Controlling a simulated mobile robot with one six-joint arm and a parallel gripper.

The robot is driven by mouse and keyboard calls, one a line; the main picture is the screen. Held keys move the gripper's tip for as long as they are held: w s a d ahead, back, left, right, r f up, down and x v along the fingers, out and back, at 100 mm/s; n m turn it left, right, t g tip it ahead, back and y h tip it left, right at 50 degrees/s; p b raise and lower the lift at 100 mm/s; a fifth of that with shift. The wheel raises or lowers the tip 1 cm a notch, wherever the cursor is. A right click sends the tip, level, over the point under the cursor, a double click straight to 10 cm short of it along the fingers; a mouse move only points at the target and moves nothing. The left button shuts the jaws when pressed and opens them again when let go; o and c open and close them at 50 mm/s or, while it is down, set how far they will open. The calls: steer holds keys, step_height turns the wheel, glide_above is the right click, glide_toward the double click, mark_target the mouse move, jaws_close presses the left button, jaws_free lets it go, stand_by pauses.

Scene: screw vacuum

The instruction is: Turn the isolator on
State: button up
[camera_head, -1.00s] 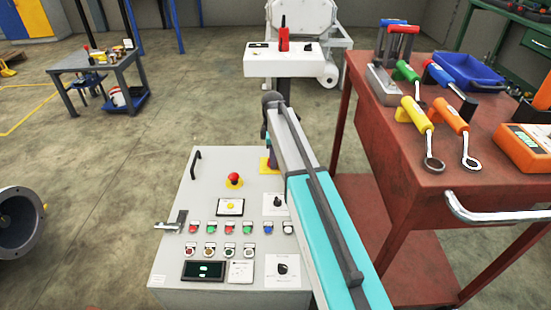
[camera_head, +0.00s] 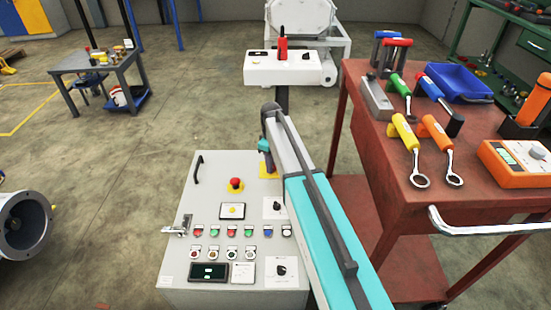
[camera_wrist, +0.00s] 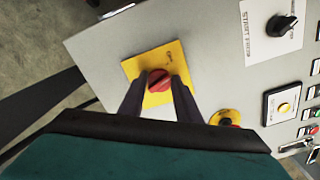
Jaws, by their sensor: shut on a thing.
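The isolator is a red rotary knob (camera_wrist: 158,83) on a yellow square plate (camera_wrist: 133,69) on the grey control cabinet (camera_wrist: 97,51). In the wrist view my gripper (camera_wrist: 156,77) has its two dark fingers on either side of the knob and is shut on it. The marking on the plate is too small to read, so I cannot tell the switch position from it. In the head view only part of the yellow plate (camera_head: 265,171) shows. My arm hides the knob there.
The cabinet top (camera_head: 215,180) has a red emergency stop (camera_head: 235,185), rows of push buttons and a black dial (camera_head: 281,270). A red tool trolley (camera_head: 390,165) with wrenches stands close on the right. Open floor lies to the left.

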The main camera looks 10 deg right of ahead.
steer(key=m+p, duration=0.1)
steer(key=m, duration=0.1)
steer(key=m+p, duration=0.2)
steer(key=a+m+p, duration=0.1)
steer(key=m+p, duration=0.1)
steer(key=shift+w+r, duration=0.15)
steer(key=shift+r, duration=0.1)
steer(key=m+p, duration=0.2)
steer(key=m, duration=0.1)
steer(key=shift+d, duration=0.1)
steer(key=shift+w+d+f+m+p, duration=0.1)
steer(key=shift+m+p, duration=0.25)
steer(key=shift+m, duration=0.45)
steer(key=shift+f+m+p, duration=0.1)
steer(key=shift+m+p, duration=0.25)
steer(key=shift+m, duration=0.45)
steer(key=o, duration=1.1)
steer(key=shift+d, duration=0.1)
steer(key=shift+c, duration=0.2)
steer(key=shift+r, duration=0.15)
